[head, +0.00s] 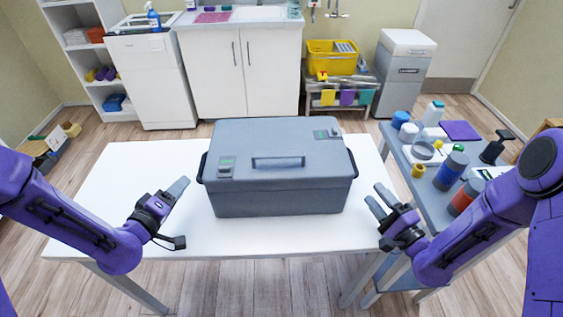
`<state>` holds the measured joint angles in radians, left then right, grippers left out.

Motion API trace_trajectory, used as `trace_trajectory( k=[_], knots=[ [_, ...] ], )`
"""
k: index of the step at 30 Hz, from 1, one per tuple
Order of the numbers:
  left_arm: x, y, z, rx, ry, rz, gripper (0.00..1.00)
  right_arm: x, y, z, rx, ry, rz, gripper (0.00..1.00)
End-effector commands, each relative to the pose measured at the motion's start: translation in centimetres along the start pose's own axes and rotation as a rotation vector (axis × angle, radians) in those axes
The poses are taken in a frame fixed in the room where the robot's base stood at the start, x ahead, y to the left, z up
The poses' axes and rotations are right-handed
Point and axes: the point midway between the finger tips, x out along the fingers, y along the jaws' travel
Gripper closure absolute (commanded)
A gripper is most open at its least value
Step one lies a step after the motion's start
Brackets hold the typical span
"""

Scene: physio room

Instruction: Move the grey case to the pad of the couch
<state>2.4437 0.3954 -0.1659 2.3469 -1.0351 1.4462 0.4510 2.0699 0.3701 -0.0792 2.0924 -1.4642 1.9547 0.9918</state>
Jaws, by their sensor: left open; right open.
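The grey case (275,190) is a large lidded box with a top handle, two latches and dark side handles. It sits upright on the white table (115,195), near the table's right half. My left gripper (179,214) is open and empty, over the table just left of the case and apart from it. My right gripper (379,204) is open and empty, just right of the case near the table's right edge, also apart from it. I cannot make out a couch or its pad in this view.
A blue-grey trolley (405,165) with bottles, jars and a purple cloth (461,131) stands close on the right. White cabinets (240,70), a yellow bin (332,60) and a laundry bin (402,75) line the back. The table's left part is bare.

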Motion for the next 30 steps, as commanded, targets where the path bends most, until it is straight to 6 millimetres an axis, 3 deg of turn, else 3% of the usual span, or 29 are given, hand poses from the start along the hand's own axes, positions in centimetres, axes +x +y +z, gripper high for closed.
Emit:
trace_trajectory(
  k=[14, 30],
  knots=[
    [1.3, 0.6, 0.6, 0.006, -0.017, 0.011, 0.53, -0.4, -0.2, -0.7, -0.002, 0.019, -0.004, 0.53],
    [10.1, 0.5, 0.6, 0.005, -0.014, 0.009, 0.53, 8.8, -0.1, -0.7, -0.002, 0.014, -0.003, 0.53]
  ],
)
